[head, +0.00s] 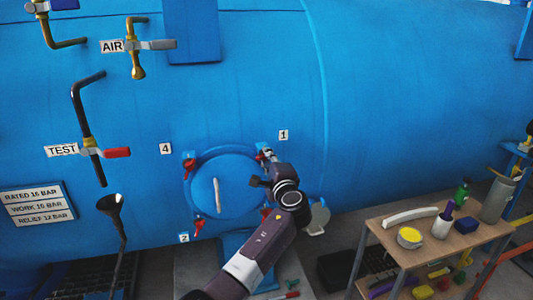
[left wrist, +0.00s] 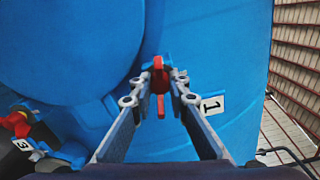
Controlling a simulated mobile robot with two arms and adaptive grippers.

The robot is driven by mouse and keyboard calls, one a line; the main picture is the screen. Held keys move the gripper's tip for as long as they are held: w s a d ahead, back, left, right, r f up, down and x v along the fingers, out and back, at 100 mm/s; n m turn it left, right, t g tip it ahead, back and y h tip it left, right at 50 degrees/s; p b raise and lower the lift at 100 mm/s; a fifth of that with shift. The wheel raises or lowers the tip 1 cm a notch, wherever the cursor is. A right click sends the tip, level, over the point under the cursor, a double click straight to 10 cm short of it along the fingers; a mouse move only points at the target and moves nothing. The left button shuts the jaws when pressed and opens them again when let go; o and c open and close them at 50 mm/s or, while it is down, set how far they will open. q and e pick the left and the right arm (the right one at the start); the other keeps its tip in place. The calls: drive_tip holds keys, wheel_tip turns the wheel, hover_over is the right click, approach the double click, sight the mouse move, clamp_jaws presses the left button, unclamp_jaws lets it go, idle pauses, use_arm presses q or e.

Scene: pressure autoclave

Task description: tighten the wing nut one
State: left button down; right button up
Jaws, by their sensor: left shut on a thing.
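Wing nut one is the red wing nut (left wrist: 158,78) beside the "1" label (left wrist: 211,105). It is at the upper right of the round blue hatch (head: 232,190) on the tank. My left gripper (head: 266,155) reaches up to it from below and is shut on it. In the left wrist view the fingertips (left wrist: 157,87) are on either side of the red nut, whose wings stand about upright. In the head view my gripper hides most of this nut. My right gripper is in neither view.
Other red wing nuts sit by label 4 (head: 188,167), label 2 (head: 198,225) and label 3 (left wrist: 17,124). A wooden cart (head: 386,222) with bottles and a yellow-topped tin stands at the right. Valves and pipes (head: 118,152) are on the tank's left.

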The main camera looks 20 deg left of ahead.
use_arm(q)
drive_tip(key=m, duration=0.1)
drive_tip(key=m+p, duration=0.2)
drive_tip(key=shift+r+m, duration=0.25)
drive_tip(key=shift+m, duration=0.15)
drive_tip(key=m+p, duration=0.3)
drive_tip(key=m, duration=0.1)
drive_tip(key=shift+a+m, duration=0.1)
drive_tip(key=shift+m, duration=0.2)
drive_tip(key=m+p, duration=0.2)
drive_tip(key=m, duration=0.1)
drive_tip(key=shift+f+m+p, duration=0.15)
drive_tip(key=shift+m+p, duration=1.05)
drive_tip(key=shift+m, duration=0.8)
drive_tip(key=c, duration=1.8)
unclamp_jaws()
drive_tip(key=shift+f, duration=0.15)
drive_tip(key=shift+c, duration=0.2)
drive_tip(key=shift+s, duration=0.1)
